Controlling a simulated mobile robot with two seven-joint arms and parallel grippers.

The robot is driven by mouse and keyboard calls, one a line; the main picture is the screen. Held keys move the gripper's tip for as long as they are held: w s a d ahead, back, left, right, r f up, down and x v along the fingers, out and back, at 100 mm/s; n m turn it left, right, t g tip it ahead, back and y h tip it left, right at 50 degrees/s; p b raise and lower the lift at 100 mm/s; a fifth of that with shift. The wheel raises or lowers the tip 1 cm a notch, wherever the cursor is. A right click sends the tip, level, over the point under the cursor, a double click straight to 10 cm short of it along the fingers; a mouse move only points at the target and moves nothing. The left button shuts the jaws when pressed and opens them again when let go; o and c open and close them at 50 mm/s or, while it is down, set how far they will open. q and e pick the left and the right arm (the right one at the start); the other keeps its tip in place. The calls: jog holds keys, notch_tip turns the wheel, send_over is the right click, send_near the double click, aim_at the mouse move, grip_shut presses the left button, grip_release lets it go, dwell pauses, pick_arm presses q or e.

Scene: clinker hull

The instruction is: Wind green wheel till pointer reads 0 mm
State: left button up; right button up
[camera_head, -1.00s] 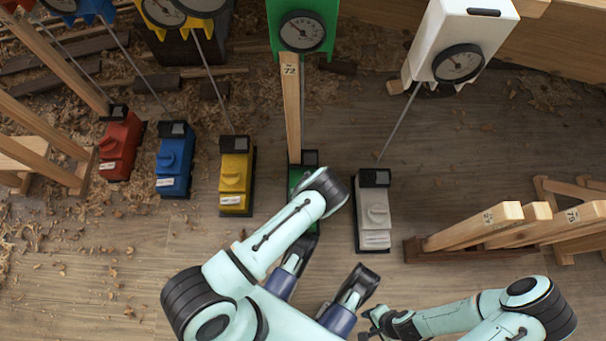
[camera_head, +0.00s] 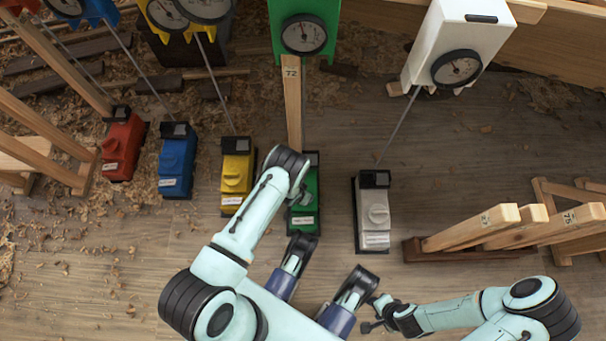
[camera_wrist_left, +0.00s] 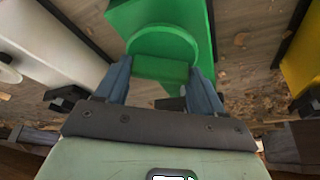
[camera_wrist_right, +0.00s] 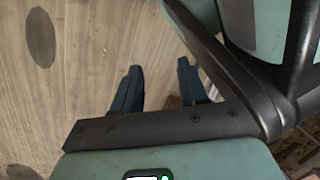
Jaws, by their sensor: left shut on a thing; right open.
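The green winder box (camera_head: 305,205) stands on the floor, partly hidden by my left arm in the head view. Its green wheel (camera_wrist_left: 165,45) shows in the left wrist view. My left gripper (camera_wrist_left: 162,82) is shut on this wheel, one finger on each side. The green gauge (camera_head: 304,34) stands behind, with a round dial; its pointer is too small to read. A wooden prop marked 72 (camera_head: 292,100) stands between gauge and box. My right gripper (camera_head: 374,314) is open and empty, over bare floor; its fingers also show in the right wrist view (camera_wrist_right: 158,82).
The yellow winder box (camera_head: 236,175) is left of the green one, with blue (camera_head: 176,165) and red (camera_head: 122,150) boxes farther left. The white box (camera_head: 373,215) is close on the right. Wooden props (camera_head: 470,230) lean at the right. Shavings lie on the floor.

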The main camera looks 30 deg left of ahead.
pick_arm(q)
jog(key=shift+a+m+h+b, duration=0.15)
jog(key=shift+m+h+b, duration=0.4)
jog(key=shift+m, duration=1.05)
pick_arm(e)
jog(key=shift+s+d+f+g, duration=0.1)
jog(key=shift+s+f+g, duration=0.15)
jog(key=shift+s, duration=0.3)
jog(key=shift+s+d+f+g, duration=0.15)
jog(key=shift+s+f, duration=0.2)
jog(key=shift+s, duration=0.2)
jog(key=shift+a, duration=0.1)
pick_arm(q)
jog(key=o, duration=1)
jog(key=shift+o, duration=0.2)
jog(key=p+v, duration=0.5)
jog(key=v, duration=0.8)
jog(key=shift+r+p, duration=0.25)
jog(key=shift+p, duration=0.05)
pick_arm(e)
jog(key=w+a+r+t, duration=0.1)
jog(key=w+r+t, duration=0.3)
jog(key=w+r, duration=0.4)
jog(key=w, duration=0.2)
jog(key=shift+w+a+r+n, duration=0.15)
jog(key=shift+w+a+n, duration=0.1)
jog(key=shift+w+n, duration=0.1)
pick_arm(q)
jog(key=shift+w, duration=0.15)
